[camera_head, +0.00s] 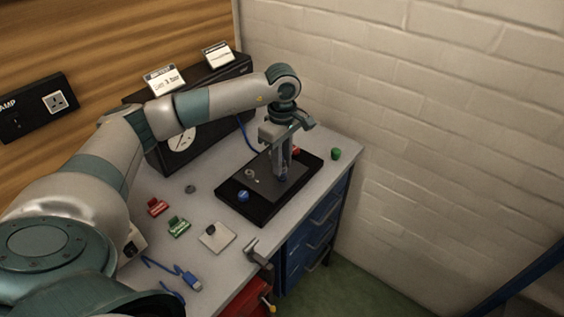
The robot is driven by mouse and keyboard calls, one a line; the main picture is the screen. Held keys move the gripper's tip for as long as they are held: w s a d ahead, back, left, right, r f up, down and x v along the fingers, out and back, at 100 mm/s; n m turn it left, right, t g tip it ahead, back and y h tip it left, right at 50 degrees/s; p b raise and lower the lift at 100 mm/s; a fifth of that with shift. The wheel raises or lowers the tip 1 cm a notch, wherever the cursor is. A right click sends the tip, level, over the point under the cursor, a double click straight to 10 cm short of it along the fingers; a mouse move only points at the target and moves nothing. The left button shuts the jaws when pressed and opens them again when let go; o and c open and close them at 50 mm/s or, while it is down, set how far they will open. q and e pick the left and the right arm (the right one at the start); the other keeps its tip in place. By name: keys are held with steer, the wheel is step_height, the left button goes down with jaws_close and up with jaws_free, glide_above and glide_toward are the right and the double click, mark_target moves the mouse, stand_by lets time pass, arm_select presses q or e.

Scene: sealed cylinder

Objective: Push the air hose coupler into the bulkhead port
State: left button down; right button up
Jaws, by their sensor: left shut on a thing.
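My left gripper (285,174) points straight down over the black panel (235,209) on the bench. Its fingers are shut on a small, mostly hidden thing; a bit of blue, likely the air hose coupler (284,178), shows at the fingertips. I cannot tell whether it touches the panel or sits in a port. A blue round fitting (243,196) stands on the panel's near left part, and a grey ring-like fitting (250,172) lies farther back. A red part (296,150) shows just behind the fingers. I cannot make out which is the bulkhead port. My right gripper is out of view.
A black box with a dial (181,138) stands behind, with a blue hose (246,136) beside it. A green cap (336,154) is at the right edge. Red (157,206) and green (179,227) clips, a pale plate (222,242) and a blue cable (187,276) lie in front.

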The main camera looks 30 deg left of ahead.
arm_select(q)
steer(key=shift+b, duration=0.3)
stand_by(1.0)
steer(key=shift+f, duration=0.2)
steer(key=c, duration=1.4)
jaws_free()
steer(key=shift+c, duration=0.2)
steer(key=shift+r+b, duration=0.2)
steer(key=shift+b, duration=0.1)
step_height(320, 180, up, 17)
steer(key=b, duration=0.3)
steer(key=shift+b, duration=0.4)
steer(key=shift+r, duration=0.1)
